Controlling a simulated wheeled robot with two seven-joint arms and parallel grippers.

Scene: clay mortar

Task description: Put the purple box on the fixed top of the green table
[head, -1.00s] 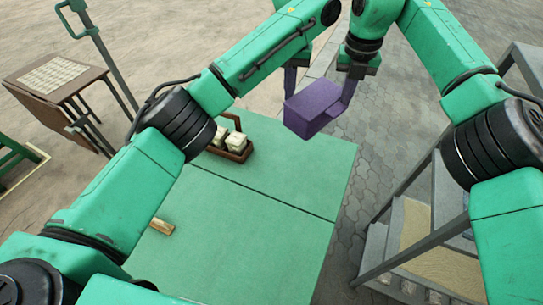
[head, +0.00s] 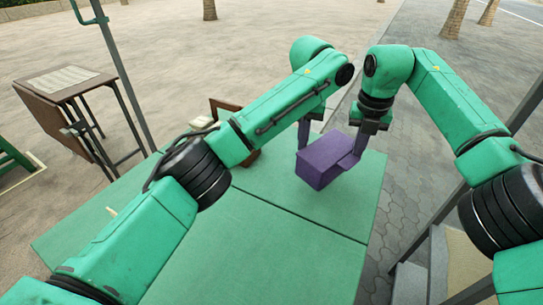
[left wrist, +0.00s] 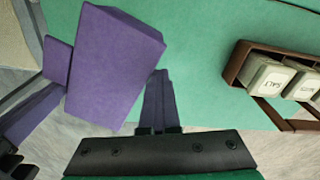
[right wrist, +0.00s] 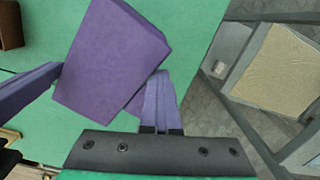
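The purple box (head: 322,168) is held between my two grippers, over the far right part of the green table (head: 280,255). It also shows in the left wrist view (left wrist: 115,65) and the right wrist view (right wrist: 110,60). My left gripper (head: 303,146) is at its left side, with fingers together. My right gripper (head: 358,148) is at its right side, with fingers together. Neither gripper has the box between its own fingers. A seam divides the tabletop into panels. The gap between box and tabletop is hard to judge.
A brown wooden tray (left wrist: 243,62) with pale blocks (left wrist: 270,80) stands on the table, partly behind my left arm in the head view. A brown side table (head: 65,85) and a pole (head: 125,75) stand at left. Grey steps with a tan surface (right wrist: 275,70) are at right.

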